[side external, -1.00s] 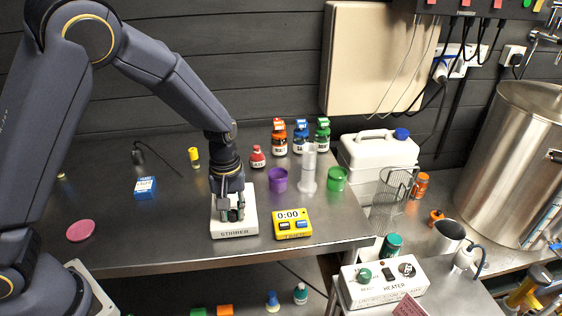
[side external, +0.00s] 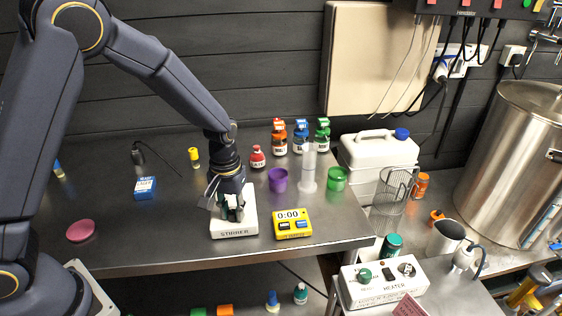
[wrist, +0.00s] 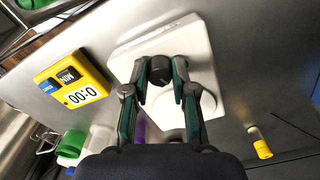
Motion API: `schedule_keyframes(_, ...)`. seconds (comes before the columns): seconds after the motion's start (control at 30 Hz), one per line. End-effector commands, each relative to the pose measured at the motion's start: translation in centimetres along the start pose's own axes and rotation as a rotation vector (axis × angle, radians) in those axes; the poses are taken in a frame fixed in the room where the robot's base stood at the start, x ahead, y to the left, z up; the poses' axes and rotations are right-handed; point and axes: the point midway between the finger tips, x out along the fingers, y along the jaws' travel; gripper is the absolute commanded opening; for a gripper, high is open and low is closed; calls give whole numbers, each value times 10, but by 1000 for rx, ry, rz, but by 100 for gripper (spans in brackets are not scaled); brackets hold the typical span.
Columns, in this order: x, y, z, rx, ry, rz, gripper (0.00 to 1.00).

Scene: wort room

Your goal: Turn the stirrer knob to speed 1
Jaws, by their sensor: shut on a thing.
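The stirrer (side external: 236,231) is a white box labelled STIRRER near the front edge of the steel table. My gripper (side external: 232,214) points down over it. In the wrist view my gripper (wrist: 160,76) has its two fingers on either side of the black stirrer knob (wrist: 160,69), shut on it. The white stirrer body (wrist: 195,36) shows around the knob, with a pale round plate partly behind the right finger. The knob is hidden by the fingers in the side view. I cannot read which speed the knob points to.
A yellow timer (side external: 293,223) reading 0:00 stands just right of the stirrer. A purple cup (side external: 278,180), a clear cylinder (side external: 308,172) and a green cup (side external: 337,179) stand behind. A blue box (side external: 145,188) and pink disc (side external: 80,231) lie left, with free table between.

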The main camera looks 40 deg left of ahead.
Motion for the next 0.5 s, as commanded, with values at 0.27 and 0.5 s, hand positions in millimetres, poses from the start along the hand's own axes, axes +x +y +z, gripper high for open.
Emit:
schedule_keyframes(0.27, 0, 0, 0, -1, 0, 1, 38)
schedule_keyframes(0.5, 0, 0, 0, -2, 0, 0, 51)
